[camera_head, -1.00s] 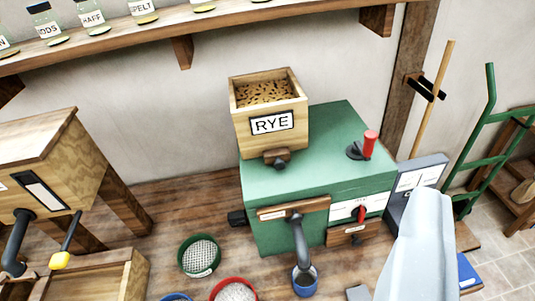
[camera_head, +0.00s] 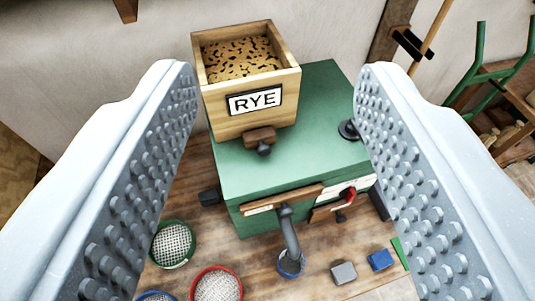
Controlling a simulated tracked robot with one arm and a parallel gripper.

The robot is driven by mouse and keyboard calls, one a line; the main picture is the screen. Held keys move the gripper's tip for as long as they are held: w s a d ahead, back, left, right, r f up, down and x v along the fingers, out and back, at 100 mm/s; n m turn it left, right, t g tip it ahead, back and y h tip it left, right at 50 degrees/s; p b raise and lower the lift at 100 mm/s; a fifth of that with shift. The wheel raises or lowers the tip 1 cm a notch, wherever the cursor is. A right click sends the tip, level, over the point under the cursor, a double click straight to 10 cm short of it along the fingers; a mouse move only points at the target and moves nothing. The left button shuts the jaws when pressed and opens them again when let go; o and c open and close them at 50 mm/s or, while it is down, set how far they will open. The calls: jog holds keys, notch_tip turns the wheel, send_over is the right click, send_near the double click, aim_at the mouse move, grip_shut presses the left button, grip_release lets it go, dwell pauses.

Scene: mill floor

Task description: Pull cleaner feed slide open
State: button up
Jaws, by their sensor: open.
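The cleaner is a green box-shaped machine (camera_head: 330,105) on the wooden floor, with a wooden hopper (camera_head: 222,105) labelled RYE and filled with grain on top. The feed slide (camera_head: 260,139), a small wooden piece with a dark round knob (camera_head: 264,150), sits low on the hopper's front face. My gripper (camera_head: 272,85) is open, its two studded grey fingers wide apart on either side of the hopper in the picture. Nothing is between the fingers that they touch.
A grey spout (camera_head: 289,232) drops from the machine's front into a blue cup (camera_head: 291,265). A green-rimmed sieve (camera_head: 172,244) and a red-rimmed sieve (camera_head: 216,285) lie at front left. A red switch (camera_head: 348,194) is on the front panel. Small grey and blue blocks (camera_head: 380,260) lie at front right.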

jog(key=w+d+f+h+b, duration=0.1)
jog(key=w+d+f, duration=0.3)
jog(key=f, duration=0.2)
jog(key=w+d+f+h+b, duration=0.1)
jog(key=w+d+f+b, duration=0.1)
jog(key=w+d+f, duration=0.35)
jog(key=n+t+y+b, duration=0.2)
jog(key=n+y+b, duration=0.25)
jog(key=y, duration=0.35)
send_near(266, 152)
jog(key=shift+m, duration=0.45)
jog(key=x, duration=0.7)
jog(key=shift+w+a+f+b, duration=0.1)
jog(key=shift+w+a+b, duration=0.15)
jog(key=shift+b, duration=0.15)
jog(key=shift+w, duration=0.45)
jog(key=shift+h, duration=0.4)
grip_shut()
